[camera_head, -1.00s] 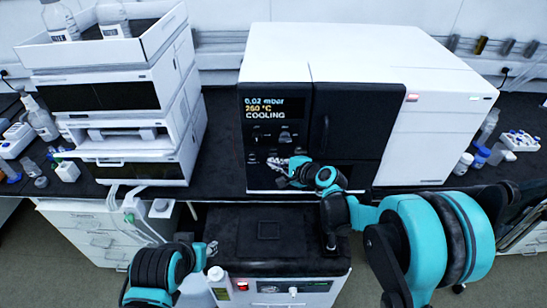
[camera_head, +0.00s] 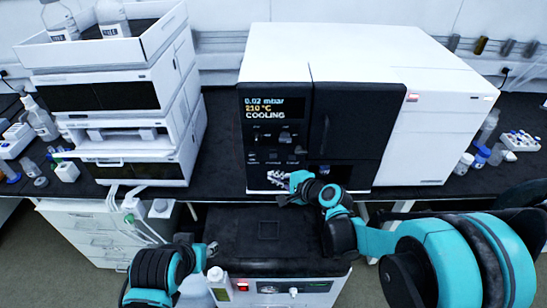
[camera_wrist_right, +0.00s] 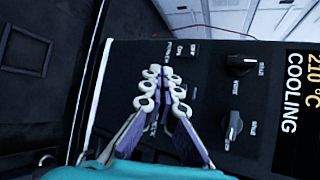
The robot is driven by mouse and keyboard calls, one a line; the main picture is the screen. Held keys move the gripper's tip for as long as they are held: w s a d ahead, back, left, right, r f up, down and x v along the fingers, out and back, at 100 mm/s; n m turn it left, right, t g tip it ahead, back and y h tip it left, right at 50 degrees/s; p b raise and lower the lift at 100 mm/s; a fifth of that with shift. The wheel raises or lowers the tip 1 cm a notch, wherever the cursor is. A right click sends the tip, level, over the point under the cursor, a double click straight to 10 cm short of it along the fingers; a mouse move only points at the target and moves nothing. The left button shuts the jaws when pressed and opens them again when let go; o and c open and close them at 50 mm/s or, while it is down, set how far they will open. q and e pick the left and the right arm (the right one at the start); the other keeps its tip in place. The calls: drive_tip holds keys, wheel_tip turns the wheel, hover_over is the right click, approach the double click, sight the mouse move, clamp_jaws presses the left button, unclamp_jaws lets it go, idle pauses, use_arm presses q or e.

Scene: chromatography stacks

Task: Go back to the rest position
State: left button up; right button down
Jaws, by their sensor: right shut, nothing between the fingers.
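My right gripper (camera_head: 277,178) is in front of the lower left part of the black control panel (camera_head: 276,135) of the large white oven-like instrument (camera_head: 360,60). In the right wrist view the same gripper (camera_wrist_right: 162,88) has its pale fingertips close together, shut and empty, near small labelled buttons (camera_wrist_right: 187,50). Whether it touches the panel cannot be told. The display (camera_head: 274,106) reads 0.02 mbar, 210 °C, COOLING. My left gripper (camera_head: 211,248) is low at the left of the black-topped cabinet; its fingers are too small to tell open from shut.
A stacked white instrument (camera_head: 130,120) with bottles on top stands at the left. Vials and blue-capped bottles (camera_head: 481,157) stand at the right of the black bench. The black-topped cabinet (camera_head: 265,225) lies below my right gripper, its top bare. A white bottle (camera_head: 216,278) stands near my left gripper.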

drive_tip(key=s+d+n+g+h, duration=0.1)
drive_tip(key=s+d+n+h, duration=0.3)
drive_tip(key=s+d+n, duration=0.3)
drive_tip(key=s+d+r+n+g+h, duration=0.1)
drive_tip(key=s+d+n+h, duration=0.3)
drive_tip(key=s+d, duration=0.6)
drive_tip(key=s+n+g, duration=0.1)
drive_tip(key=s+n, duration=0.1)
drive_tip(key=s, duration=0.6)
drive_tip(key=shift+d+r+n, duration=0.15)
drive_tip(key=shift+r+n, duration=0.05)
drive_tip(key=shift+n, duration=0.2)
